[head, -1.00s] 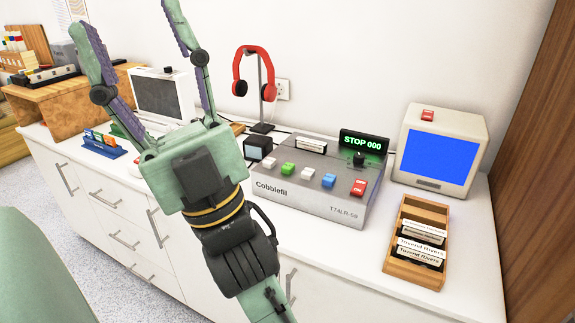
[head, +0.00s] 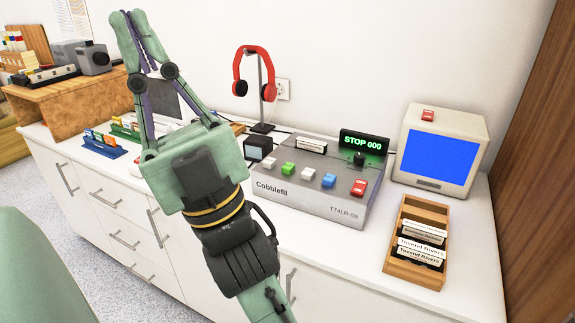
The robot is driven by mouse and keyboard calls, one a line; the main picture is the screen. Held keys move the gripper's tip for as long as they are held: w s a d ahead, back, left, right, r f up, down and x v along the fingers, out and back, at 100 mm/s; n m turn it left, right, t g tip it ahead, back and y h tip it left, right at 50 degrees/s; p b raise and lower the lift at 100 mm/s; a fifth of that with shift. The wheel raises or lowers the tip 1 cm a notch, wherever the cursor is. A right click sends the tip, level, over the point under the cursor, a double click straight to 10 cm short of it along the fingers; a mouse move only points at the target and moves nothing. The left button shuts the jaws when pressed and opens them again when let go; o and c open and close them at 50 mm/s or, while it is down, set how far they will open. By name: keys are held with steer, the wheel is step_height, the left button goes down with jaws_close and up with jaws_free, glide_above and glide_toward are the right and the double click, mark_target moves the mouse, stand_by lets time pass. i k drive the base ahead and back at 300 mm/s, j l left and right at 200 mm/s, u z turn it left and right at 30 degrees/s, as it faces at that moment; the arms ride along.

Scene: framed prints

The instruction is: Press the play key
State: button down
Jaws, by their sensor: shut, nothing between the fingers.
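The grey tape deck (head: 310,200), marked "Cobblefil", stands on the white counter at centre right in the head view. Its top has a row of keys: a white one (head: 270,163), a green one (head: 288,169), a second white one (head: 308,174) and a blue one (head: 328,180). I can read no play mark on any key. A red ON/OFF switch (head: 359,187) is at the row's right end. The display (head: 364,142) reads "STOP 000". My gripper (head: 127,14) is shut and empty, raised at upper left, its fingers pointing up and away from the deck.
Red headphones (head: 253,72) hang on a stand behind the deck. A blue-screen monitor (head: 439,150) stands to its right, and a wooden tray of labelled cassettes (head: 388,268) lies in front of the monitor. A cassette (head: 311,146) rests on the deck's top.

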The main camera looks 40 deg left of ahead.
mark_target(289, 168)
steer(key=u, duration=2.15)
steer(key=i+l, duration=0.1)
steer(key=l, duration=0.25)
steer(key=i+l, duration=0.15)
steer(key=l, duration=0.2)
steer(key=i+l, duration=0.1)
steer(key=l, duration=0.25)
steer(key=i+l, duration=0.15)
steer(key=l, duration=0.2)
